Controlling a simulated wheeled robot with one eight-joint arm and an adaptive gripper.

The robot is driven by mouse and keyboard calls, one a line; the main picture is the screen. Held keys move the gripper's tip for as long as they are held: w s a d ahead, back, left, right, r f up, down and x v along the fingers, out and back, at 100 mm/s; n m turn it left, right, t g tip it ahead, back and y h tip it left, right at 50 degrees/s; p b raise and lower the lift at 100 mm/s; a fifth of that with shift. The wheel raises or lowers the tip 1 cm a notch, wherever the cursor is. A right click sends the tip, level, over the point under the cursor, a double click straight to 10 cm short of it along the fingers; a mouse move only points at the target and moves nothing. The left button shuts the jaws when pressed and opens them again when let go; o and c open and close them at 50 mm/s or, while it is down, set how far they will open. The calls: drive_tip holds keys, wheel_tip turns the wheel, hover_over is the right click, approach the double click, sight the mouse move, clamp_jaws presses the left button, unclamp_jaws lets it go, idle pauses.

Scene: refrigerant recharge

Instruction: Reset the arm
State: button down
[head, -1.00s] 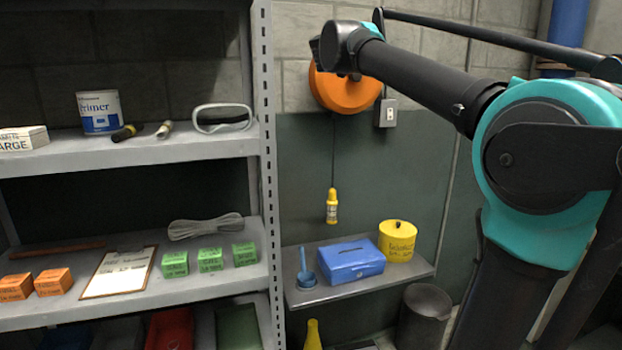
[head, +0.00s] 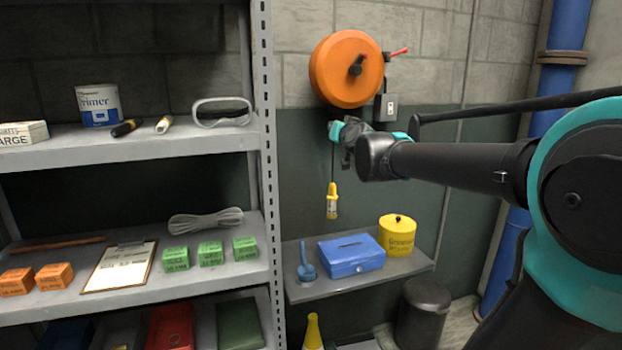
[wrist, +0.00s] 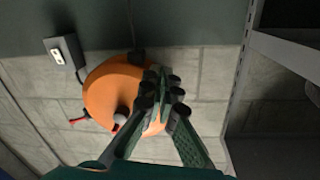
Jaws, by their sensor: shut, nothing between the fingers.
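My arm reaches in from the right in the head view, its forearm roughly level. My gripper (head: 347,150) is in front of the wall just below the orange reel, partly hidden by my wrist. In the wrist view my gripper (wrist: 163,88) shows with its dark green fingers together and nothing between them. The orange round reel (wrist: 105,88) is behind the fingers there, and the picture is upside down. I cannot tell whether the fingers touch the reel.
The orange reel (head: 345,68) hangs on the wall beside an outlet box (head: 386,108). A yellow handle (head: 332,201) hangs below it. A small shelf holds a blue box (head: 351,255) and a yellow tin (head: 397,235). A loaded grey rack (head: 262,170) stands left; a bin (head: 424,314) stands below.

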drive_tip(key=s+d+f+n+g, duration=0.15)
drive_tip(key=s+f, duration=0.25)
drive_tip(key=f, duration=0.5)
drive_tip(key=s+d+f+g, duration=0.1)
drive_tip(key=s+f+g, duration=0.3)
drive_tip(key=f, duration=0.5)
drive_tip(key=s+d+f+n+g, duration=0.1)
drive_tip(key=s+f+g, duration=0.1)
drive_tip(key=s+f, duration=0.45)
drive_tip(key=s+d+f+m+g+h, duration=0.1)
drive_tip(key=s+d+f, duration=0.3)
drive_tip(key=s+f, duration=0.5)
drive_tip(key=s+d+f+g+h, duration=0.2)
drive_tip(key=s+d+f+g, duration=0.2)
drive_tip(key=s+f, duration=0.6)
drive_tip(key=shift+d+f+m+g+h, duration=0.3)
drive_tip(key=shift+f+m+g+h, duration=0.1)
drive_tip(key=shift+f, duration=0.15)
